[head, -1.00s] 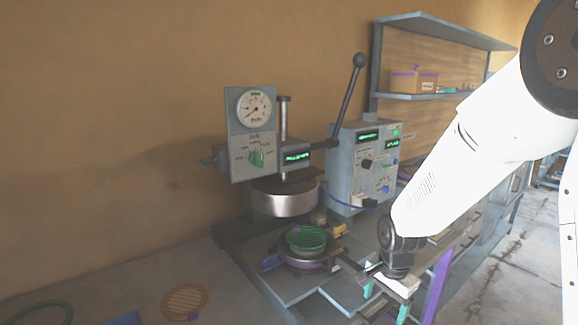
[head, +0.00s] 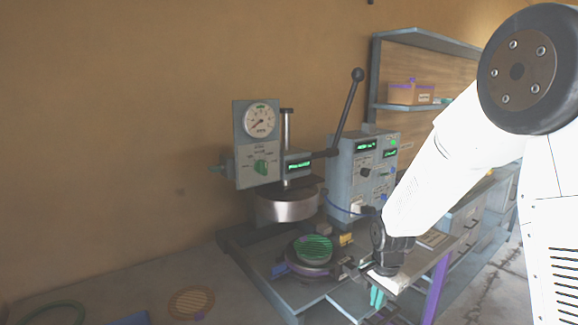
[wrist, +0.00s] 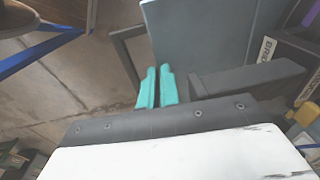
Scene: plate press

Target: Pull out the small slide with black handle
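My gripper (head: 376,298) is low at the press's right front corner, with its two teal fingers close together. The wrist view shows the fingers (wrist: 156,88) side by side with a narrow dark gap. A thin dark handle-like bracket (wrist: 122,57) runs down behind the left finger, beside a blue-grey panel (wrist: 200,40). I cannot tell whether any of it is between the fingers. A thicker dark bar (wrist: 245,82) lies just right of the fingers. In the head view my wrist hides most of the handle area.
The press (head: 287,207) stands behind, with a gauge panel (head: 257,143) and a raised lever (head: 347,112). A round green-topped plate (head: 312,249) sits on its base. A control box (head: 362,165) and shelves (head: 440,45) are to the right.

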